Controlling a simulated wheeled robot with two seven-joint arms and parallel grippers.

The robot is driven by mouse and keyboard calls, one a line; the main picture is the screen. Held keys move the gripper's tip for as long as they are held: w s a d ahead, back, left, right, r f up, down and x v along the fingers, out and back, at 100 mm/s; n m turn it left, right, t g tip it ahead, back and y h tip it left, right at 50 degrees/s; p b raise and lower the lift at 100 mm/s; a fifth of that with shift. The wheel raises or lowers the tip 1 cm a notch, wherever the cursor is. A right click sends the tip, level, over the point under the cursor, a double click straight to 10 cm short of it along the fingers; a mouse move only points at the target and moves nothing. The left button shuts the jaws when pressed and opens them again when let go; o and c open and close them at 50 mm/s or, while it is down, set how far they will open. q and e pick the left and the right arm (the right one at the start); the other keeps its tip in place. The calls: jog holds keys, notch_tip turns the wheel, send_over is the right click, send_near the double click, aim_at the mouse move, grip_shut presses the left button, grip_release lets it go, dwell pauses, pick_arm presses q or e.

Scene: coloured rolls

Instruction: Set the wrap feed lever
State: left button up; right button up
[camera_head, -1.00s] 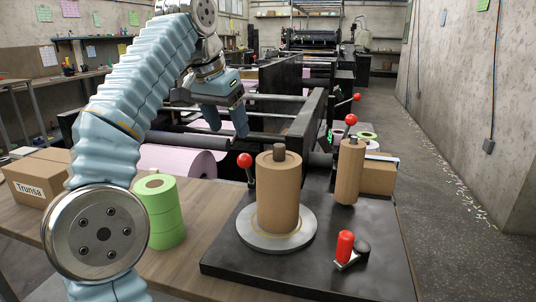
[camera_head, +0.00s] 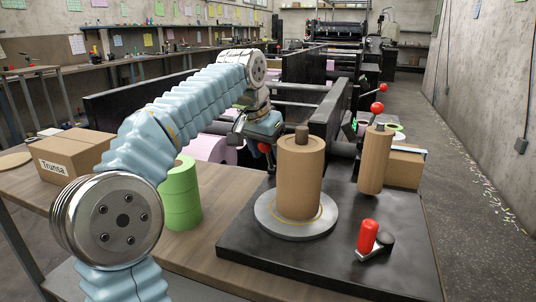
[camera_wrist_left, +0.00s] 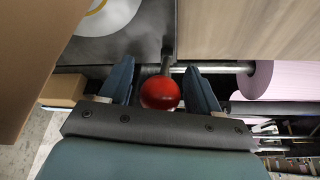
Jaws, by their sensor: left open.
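A lever with a red ball knob (camera_head: 264,147) stands behind the brown roll (camera_head: 299,178) in the head view, partly hidden by my left gripper (camera_head: 257,130). In the left wrist view the red knob (camera_wrist_left: 161,93) and its dark stem lie between the two blue fingers of my open left gripper (camera_wrist_left: 159,68). The fingers flank the knob, and I see a gap on each side. Other red-knobbed levers (camera_head: 377,107) stand at the right rear. A red handle (camera_head: 368,235) sits at the plate's front. None carries a readable label. My right gripper is out of view.
The brown roll stands on a round grey disc (camera_head: 270,222) on a black plate (camera_head: 300,262). A thinner brown roll (camera_head: 375,162) and a cardboard box (camera_head: 404,168) are to its right. Green rolls (camera_head: 182,195) and a "Trunsa" box (camera_head: 70,157) are left. Pink film (camera_head: 207,148) lies behind.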

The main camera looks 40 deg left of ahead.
pick_arm(q)
grip_shut()
dwell(0.4)
